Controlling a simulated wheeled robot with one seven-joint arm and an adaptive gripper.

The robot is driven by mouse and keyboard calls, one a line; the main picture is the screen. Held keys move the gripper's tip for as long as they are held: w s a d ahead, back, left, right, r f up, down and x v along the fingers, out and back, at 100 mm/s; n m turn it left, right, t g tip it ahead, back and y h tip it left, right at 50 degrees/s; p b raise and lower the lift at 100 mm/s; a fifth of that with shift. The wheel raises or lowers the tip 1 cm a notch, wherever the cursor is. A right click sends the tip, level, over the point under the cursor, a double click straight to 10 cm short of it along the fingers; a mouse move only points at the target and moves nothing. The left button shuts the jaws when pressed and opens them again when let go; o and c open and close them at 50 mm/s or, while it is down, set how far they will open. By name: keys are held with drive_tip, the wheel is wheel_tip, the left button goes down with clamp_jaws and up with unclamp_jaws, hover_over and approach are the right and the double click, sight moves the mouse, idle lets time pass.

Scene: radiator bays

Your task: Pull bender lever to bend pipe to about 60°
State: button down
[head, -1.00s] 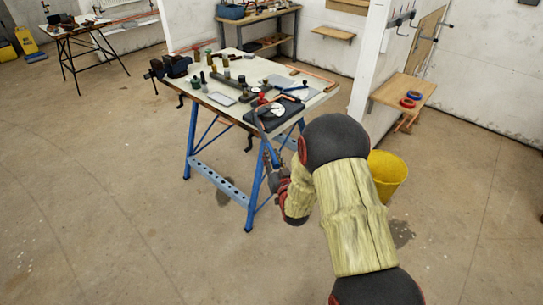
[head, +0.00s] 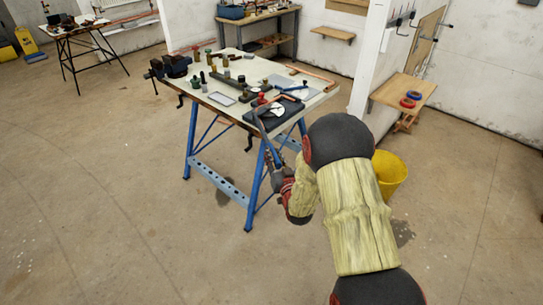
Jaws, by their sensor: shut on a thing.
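The pipe bender (head: 272,108) sits on a dark base at the front right of the workbench top (head: 228,98). A blue handle (head: 291,88) points off to the right from it. A thin lever (head: 259,124) comes down from the bender past the bench's front edge. My gripper (head: 272,165) is below that edge, in front of the blue legs, and is shut on the lever's lower part. My arm hides part of the gripper and the fingertips are small. The pipe in the bender and its bend angle are too small to tell.
A vise (head: 176,66) is at the bench's left end. Bottles, fittings and a copper pipe (head: 312,74) lie on the top. A yellow bucket (head: 391,172) stands right, behind my arm. A wall shelf (head: 404,94) holds red and blue rings.

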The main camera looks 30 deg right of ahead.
drive_tip(key=shift+s+d+n+y+b, duration=0.25)
drive_tip(key=shift+d+y, duration=0.25)
drive_tip(key=shift+d, duration=0.3)
drive_tip(key=shift+s+d+n+y+b, duration=0.1)
drive_tip(key=shift+s+d+n+y, duration=0.35)
drive_tip(key=shift+d, duration=0.3)
drive_tip(key=shift+w, duration=0.1)
drive_tip(key=c, duration=1.6)
unclamp_jaws()
drive_tip(key=shift+d, duration=0.15)
drive_tip(key=shift+r, duration=0.1)
